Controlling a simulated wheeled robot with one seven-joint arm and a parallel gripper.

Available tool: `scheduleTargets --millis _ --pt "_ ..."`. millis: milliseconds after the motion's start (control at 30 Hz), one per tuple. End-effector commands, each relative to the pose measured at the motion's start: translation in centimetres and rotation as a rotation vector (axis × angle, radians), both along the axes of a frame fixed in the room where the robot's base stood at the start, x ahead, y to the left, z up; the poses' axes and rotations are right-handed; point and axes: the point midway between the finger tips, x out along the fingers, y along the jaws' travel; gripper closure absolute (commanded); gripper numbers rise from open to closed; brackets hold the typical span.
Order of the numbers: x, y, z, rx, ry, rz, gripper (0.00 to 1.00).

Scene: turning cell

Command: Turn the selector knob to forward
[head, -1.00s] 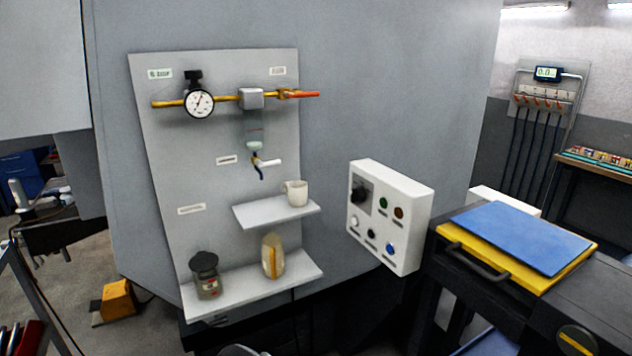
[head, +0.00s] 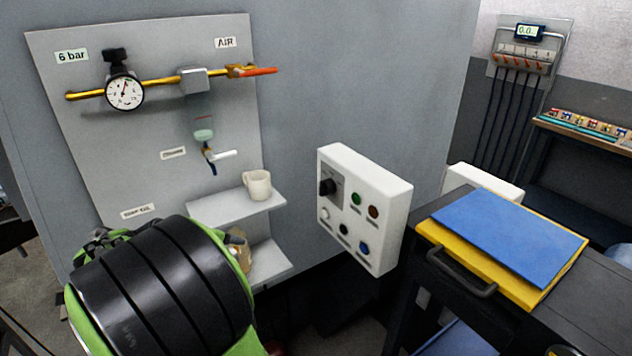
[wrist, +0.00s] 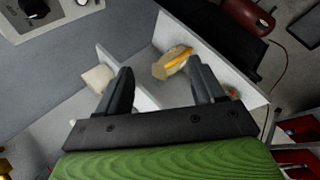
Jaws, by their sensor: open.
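The black selector knob (head: 327,187) sits at the upper left of a white control box (head: 391,229) in the head view. Its setting is too small to tell. In the wrist view a dark knob (wrist: 34,8) shows at the top left, on a pale box. My gripper (wrist: 162,88) is open and empty in the wrist view, in front of the shelves and apart from the knob. In the head view my green and black arm fills the lower left and the fingers are hidden.
Green, brown, black, white and blue buttons sit on the box around the knob. A white mug (head: 257,185) stands on the upper shelf; a yellowish bottle (wrist: 172,63) is on the lower one. A blue and yellow folder stack (head: 510,235) lies on the right cabinet.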

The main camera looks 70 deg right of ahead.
Motion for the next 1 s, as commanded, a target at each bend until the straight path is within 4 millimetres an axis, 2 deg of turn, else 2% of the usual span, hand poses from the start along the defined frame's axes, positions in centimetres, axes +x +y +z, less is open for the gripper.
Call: scheduleTargets --millis 33,100,200,300,367,467,567,1000 --pt "-0.7 -2.4 0.7 -0.072 0.103 -0.023 0.32" --pt "-2.1 -5.6 2.2 -0.189 0.277 -0.051 0.32" --pt "-3.8 -8.8 4.5 -0.323 0.517 -0.076 0.32" --pt "-4.5 -10.1 6.1 -0.394 0.658 -0.088 0.32" --pt "-4.7 -10.4 6.4 -0.408 0.691 -0.092 0.32" --pt "-5.2 -11.3 6.2 -0.409 0.698 -0.094 0.32" --pt "-6.4 -13.1 5.6 -0.407 0.698 -0.097 0.32" --pt "-11.3 -22.1 3.3 -0.407 0.693 -0.094 0.32"
